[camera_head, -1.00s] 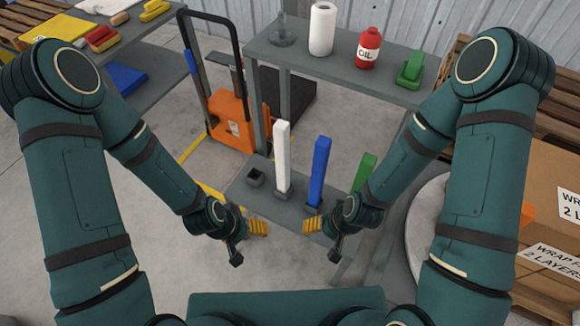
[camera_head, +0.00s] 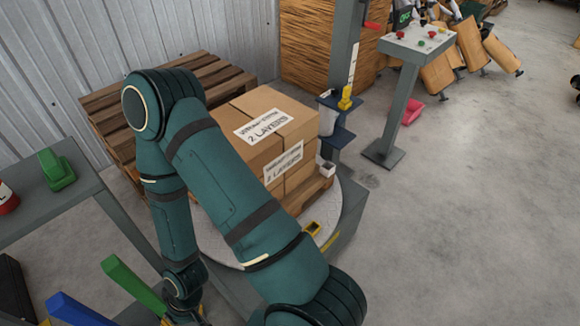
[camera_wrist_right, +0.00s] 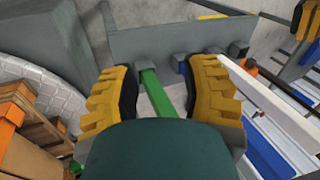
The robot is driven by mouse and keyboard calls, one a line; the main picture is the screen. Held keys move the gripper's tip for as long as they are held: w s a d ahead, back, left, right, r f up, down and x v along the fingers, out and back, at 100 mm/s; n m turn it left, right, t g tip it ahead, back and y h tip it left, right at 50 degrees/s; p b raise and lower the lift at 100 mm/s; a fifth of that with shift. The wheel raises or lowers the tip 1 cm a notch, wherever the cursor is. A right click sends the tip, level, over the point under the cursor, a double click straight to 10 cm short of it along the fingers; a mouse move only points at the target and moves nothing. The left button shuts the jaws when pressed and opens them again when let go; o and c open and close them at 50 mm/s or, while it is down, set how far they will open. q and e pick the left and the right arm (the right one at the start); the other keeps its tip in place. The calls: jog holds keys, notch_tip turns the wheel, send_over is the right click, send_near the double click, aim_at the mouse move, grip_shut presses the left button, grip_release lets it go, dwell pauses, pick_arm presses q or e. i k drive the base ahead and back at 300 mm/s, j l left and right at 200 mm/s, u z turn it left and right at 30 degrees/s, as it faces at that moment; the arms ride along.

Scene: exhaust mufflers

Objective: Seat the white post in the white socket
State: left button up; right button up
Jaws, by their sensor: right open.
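The white post (camera_wrist_right: 275,105) shows in the right wrist view as a long white bar to the right of my right gripper (camera_wrist_right: 165,90). The head view does not show it. My right gripper is open. The green post (camera_wrist_right: 160,95) shows between its yellow fingers, and I cannot tell how far below them. In the head view this gripper is mostly cut off at the bottom edge, near the green post (camera_head: 133,286). A small pale open-topped block (camera_head: 327,169), perhaps the white socket, sits beside the stacked boxes. My left gripper is not clearly in view.
The blue post (camera_head: 78,311) stands left of the green one in the head view. A grey pedestal (camera_head: 405,100) stands beyond. Open floor lies at right.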

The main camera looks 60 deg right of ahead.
aim_at(274, 134)
jog(key=z, duration=1.8)
jog(key=u, duration=2.25)
jog(key=j+z, duration=0.1)
jog(key=z, duration=0.7)
jog(key=j+z, duration=0.15)
jog(key=z, duration=0.25)
jog(key=k+z, duration=0.1)
jog(key=z, duration=0.3)
jog(key=k+j, duration=0.2)
jog(key=j, duration=0.25)
jog(key=i, duration=0.45)
